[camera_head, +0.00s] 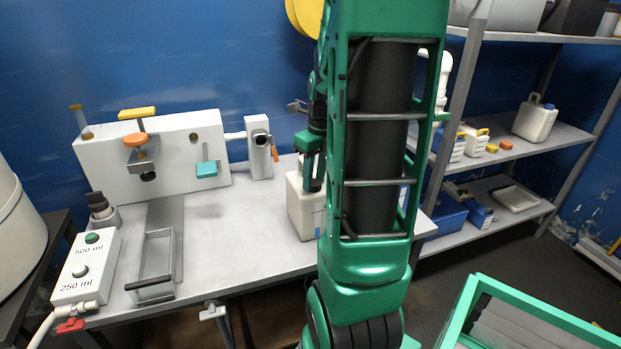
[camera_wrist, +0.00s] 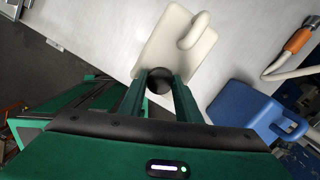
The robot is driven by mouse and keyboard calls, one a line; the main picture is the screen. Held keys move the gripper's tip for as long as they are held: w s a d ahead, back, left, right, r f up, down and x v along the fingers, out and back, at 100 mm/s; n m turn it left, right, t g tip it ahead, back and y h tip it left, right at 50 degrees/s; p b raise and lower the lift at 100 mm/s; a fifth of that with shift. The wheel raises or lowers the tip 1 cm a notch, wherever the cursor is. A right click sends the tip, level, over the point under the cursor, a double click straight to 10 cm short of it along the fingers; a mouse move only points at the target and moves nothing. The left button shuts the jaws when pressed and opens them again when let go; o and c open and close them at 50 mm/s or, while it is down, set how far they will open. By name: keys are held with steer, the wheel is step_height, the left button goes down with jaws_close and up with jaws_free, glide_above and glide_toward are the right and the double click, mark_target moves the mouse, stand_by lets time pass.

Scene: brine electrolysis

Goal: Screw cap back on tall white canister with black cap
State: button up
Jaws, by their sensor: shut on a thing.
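The white canister (camera_head: 300,210) stands upright on the right part of the table, partly hidden behind my arm. In the wrist view the white canister (camera_wrist: 172,45) shows from above, with its moulded handle. My gripper (camera_wrist: 160,84) is shut on the round black cap (camera_wrist: 159,80), which sits between the fingertips over the canister's near end. In the head view my gripper (camera_head: 312,180) is right at the canister's top, and the cap cannot be made out there. Whether the cap touches the neck or is threaded on it cannot be told.
A blue canister (camera_wrist: 240,118) stands close to the white one in the wrist view. A hose with an orange collar (camera_wrist: 298,40) is at right. A filling machine (camera_head: 150,158) and a button box (camera_head: 85,265) occupy the table's left. Shelves (camera_head: 500,150) stand at right.

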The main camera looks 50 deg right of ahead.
steer(key=shift+m, duration=0.5)
steer(key=o, duration=1.2)
steer(key=shift+o, duration=0.2)
steer(key=shift+r, duration=2.25)
